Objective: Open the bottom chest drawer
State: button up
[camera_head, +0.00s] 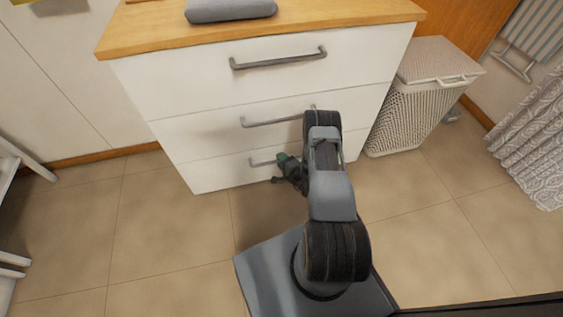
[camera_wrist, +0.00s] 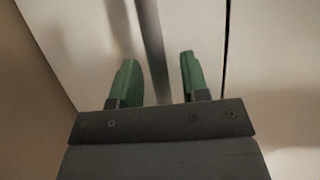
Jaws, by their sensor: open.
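The white chest has three drawers. The bottom drawer (camera_head: 222,177) is closed, flush with the drawers above. Its grey bar handle (camera_head: 262,162) is partly hidden by my gripper (camera_head: 282,158) and arm. In the wrist view, my gripper (camera_wrist: 158,60) is open, with green fingers pointing at the white drawer front (camera_wrist: 80,40). The handle bar (camera_wrist: 150,35) runs between the two fingers, with a visible gap to each. I cannot tell exactly how deep the bar sits between them.
The middle drawer handle (camera_head: 270,121) and top drawer handle (camera_head: 280,60) are above my gripper. A white laundry basket (camera_head: 410,105) stands right of the chest, with a patterned curtain (camera_head: 535,150) farther right. The tiled floor (camera_head: 175,235) before the chest is clear on the left.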

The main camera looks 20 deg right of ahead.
jog(key=shift+w, duration=0.2)
grip_shut()
dwell(0.3)
